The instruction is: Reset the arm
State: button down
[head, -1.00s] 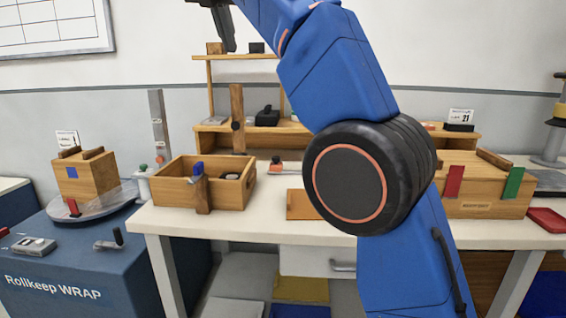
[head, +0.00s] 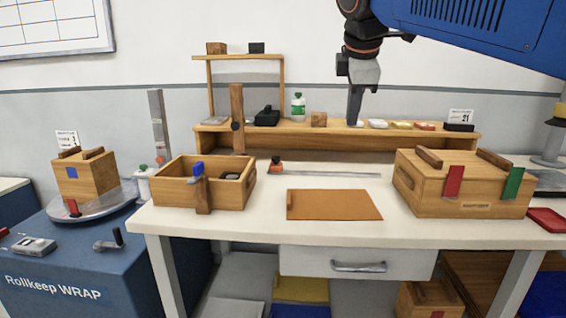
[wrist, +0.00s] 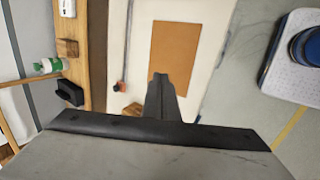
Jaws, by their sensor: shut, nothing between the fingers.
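My gripper (head: 355,110) hangs from my blue arm in the upper right of the head view, pointing down. In that picture its tip overlaps the back shelf. Its fingers are together with nothing between them. In the wrist view my gripper (wrist: 158,80) shows as a dark narrow shape over the white table, near the brown mat (wrist: 175,57). The same brown mat (head: 335,205) lies bare on the table in the head view.
A closed wooden box (head: 465,190) with red and green tabs stands right on the table (head: 270,232). An open wooden crate (head: 230,192) stands left. The back shelf (head: 335,140) holds small items. A box (head: 84,180) sits on a turntable (head: 95,205) at far left.

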jog(key=s+d+f+m, duration=0.4)
jog(key=s+f, duration=0.4)
jog(key=f, duration=0.4)
jog(key=s+d+f+m, duration=0.5)
jog(key=s+f+m, duration=0.2)
jog(key=f, duration=0.5)
jog(key=s+d+f+m+g+y, duration=0.1)
jog(key=s+d+f+m, duration=0.3)
jog(key=s+f, duration=0.6)
notch_tip(320, 180, down, 2)
jog(key=shift+s+d+f+m, duration=0.25)
jog(key=shift+s+m, duration=0.1)
jog(key=shift+m, duration=0.75)
jog(key=shift+r, duration=0.1)
